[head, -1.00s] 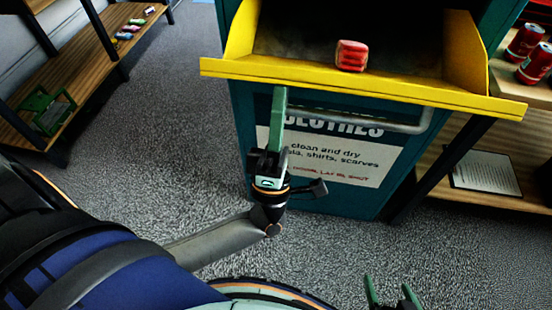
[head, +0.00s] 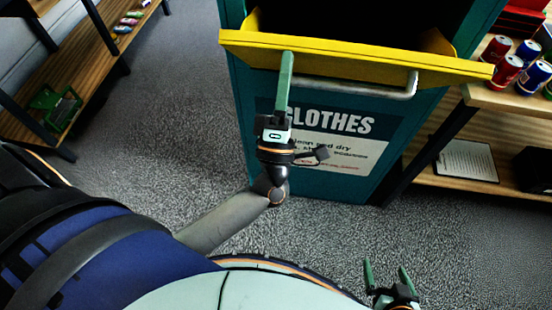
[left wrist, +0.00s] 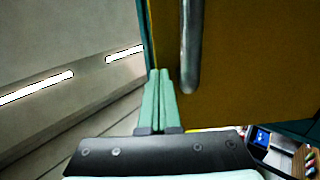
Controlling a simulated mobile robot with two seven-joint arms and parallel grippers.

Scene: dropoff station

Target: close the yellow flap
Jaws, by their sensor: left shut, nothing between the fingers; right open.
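The yellow flap (head: 350,60) is on the front of a teal clothes bin (head: 243,110). It is partly open, tilted outward, with a dark opening above it. A grey bar handle (head: 395,90) runs along its outer face. My left gripper (head: 287,54) is shut and empty, its green fingers upright against or just in front of the flap's left part. In the left wrist view, the shut fingertips (left wrist: 160,72) are by the flap's face (left wrist: 240,60), left of the handle (left wrist: 190,45). I cannot tell if they touch. My right gripper (head: 387,264) is open and empty at the bottom.
A wooden shelf (head: 480,100) with several cans and a sheet of paper (head: 467,160) stands right of the bin. Another wooden shelf (head: 85,75) with a green crate (head: 55,105) stands at the left. Carpet floor (head: 170,130) is clear between.

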